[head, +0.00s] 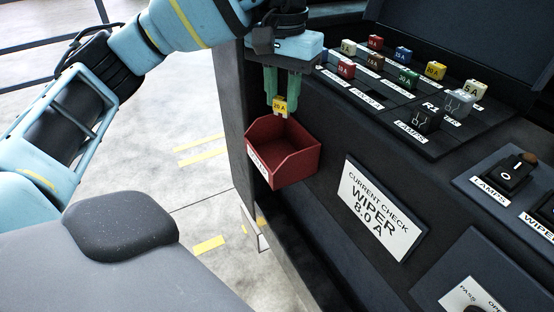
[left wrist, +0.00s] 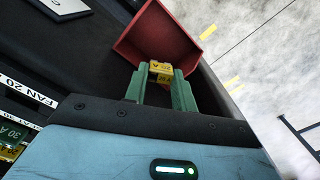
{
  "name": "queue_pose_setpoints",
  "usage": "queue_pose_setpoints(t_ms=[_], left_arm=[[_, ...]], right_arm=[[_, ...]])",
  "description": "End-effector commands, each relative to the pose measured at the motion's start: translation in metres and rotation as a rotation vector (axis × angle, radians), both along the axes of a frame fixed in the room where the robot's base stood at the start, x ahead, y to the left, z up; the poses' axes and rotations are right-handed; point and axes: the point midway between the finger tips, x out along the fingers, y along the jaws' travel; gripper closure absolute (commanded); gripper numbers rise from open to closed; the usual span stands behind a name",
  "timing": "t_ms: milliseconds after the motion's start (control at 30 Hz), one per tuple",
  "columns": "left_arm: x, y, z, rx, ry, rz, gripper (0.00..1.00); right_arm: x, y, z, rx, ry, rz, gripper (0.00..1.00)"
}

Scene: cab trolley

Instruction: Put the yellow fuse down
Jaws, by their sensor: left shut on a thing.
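The yellow fuse (head: 280,106), marked 20 A, is between the green fingers of my left gripper (head: 281,98) in the head view. The left gripper is shut on it and points down. The fuse hangs just above the open red bin (head: 292,172) on the front of the dark cabinet. In the left wrist view the fuse (left wrist: 160,72) shows between the fingertips (left wrist: 160,78), with the red bin (left wrist: 150,34) beyond it. The part of the bin's inside that shows looks empty. My right gripper is not in view.
The fuse panel (head: 380,93) with several coloured fuses and two relays lies to the right. A current-check sign (head: 380,208) reads WIPER 8.0 A. A lamps switch (head: 512,175) is at the right. Open floor lies left of the cabinet.

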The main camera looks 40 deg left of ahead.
Motion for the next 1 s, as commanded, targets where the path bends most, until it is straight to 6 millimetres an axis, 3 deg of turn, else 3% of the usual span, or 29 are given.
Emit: queue_pose_setpoints(t_ms=[200,433,733,1000], left_arm=[[0.0,0.0,-0.007,-0.001,-0.001,-0.13,0.95],[0.0,0.0,-0.01,-0.001,-0.001,-0.147,0.95],[-0.001,0.0,-0.06,-0.001,0.004,-0.146,0.95],[0.0,0.0,-0.069,-0.001,-0.003,-0.144,0.95]], right_arm=[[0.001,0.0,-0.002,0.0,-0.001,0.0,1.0],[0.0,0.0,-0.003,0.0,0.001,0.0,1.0],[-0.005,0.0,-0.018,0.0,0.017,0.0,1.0],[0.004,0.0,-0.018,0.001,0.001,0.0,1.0]])
